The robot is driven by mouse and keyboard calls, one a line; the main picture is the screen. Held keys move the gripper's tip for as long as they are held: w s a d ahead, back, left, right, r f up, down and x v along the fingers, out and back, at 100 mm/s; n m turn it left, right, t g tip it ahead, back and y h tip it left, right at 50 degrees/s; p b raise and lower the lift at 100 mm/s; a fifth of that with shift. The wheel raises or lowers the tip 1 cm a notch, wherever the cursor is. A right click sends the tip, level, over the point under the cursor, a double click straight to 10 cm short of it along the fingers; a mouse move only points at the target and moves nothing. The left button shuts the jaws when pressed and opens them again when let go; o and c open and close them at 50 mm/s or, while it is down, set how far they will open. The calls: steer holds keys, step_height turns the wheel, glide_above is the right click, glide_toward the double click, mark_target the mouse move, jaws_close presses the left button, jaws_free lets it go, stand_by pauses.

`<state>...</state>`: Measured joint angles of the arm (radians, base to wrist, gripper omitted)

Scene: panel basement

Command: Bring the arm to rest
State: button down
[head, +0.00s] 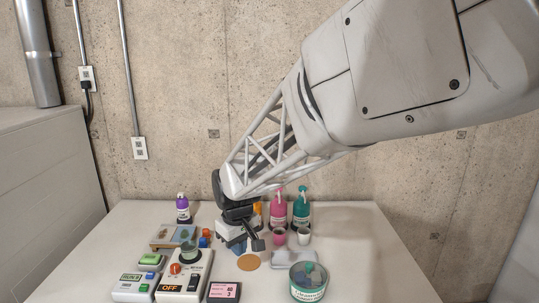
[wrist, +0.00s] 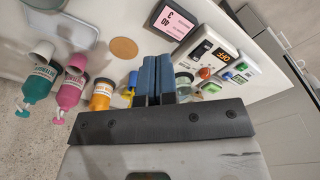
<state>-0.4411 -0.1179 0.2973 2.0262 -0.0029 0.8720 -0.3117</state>
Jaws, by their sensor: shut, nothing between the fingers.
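My arm reaches from the upper right of the head view down to the white table (head: 350,225). My gripper (head: 257,244) hangs low over the middle of the table, near a round cork disc (head: 249,262). In the wrist view the two blue-grey fingers of my gripper (wrist: 152,80) stand side by side, shut, with nothing held. Whether the fingertips touch anything below cannot be told.
Pink (head: 277,208) and teal (head: 301,208) bottles and two cups stand right of my gripper; an orange bottle (wrist: 101,94) is close by. Left are a purple bottle (head: 183,208), a control box (head: 184,276) reading OFF and a small display (head: 223,292). A teal-labelled container (head: 308,285) stands in front.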

steer(key=s+d+r+m, duration=0.25)
steer(key=s+d, duration=0.25)
steer(key=d, duration=0.3)
steer(key=s+d+r+m, duration=0.2)
steer(key=s+d+r, duration=0.25)
steer(key=d, duration=0.25)
steer(key=s+d+m+t, duration=0.1)
steer(key=s+d+m, duration=0.1)
steer(key=s+d, duration=0.3)
steer(key=s+d+m, duration=0.2)
steer(key=s+d, duration=0.4)
steer(key=s, duration=0.5)
steer(key=shift+s+d+f+t, duration=0.15)
steer(key=shift+d+f+t, duration=0.1)
steer(key=shift+f+t, duration=0.15)
steer(key=c, duration=1.8)
jaws_free()
steer(key=shift+h, duration=0.3)
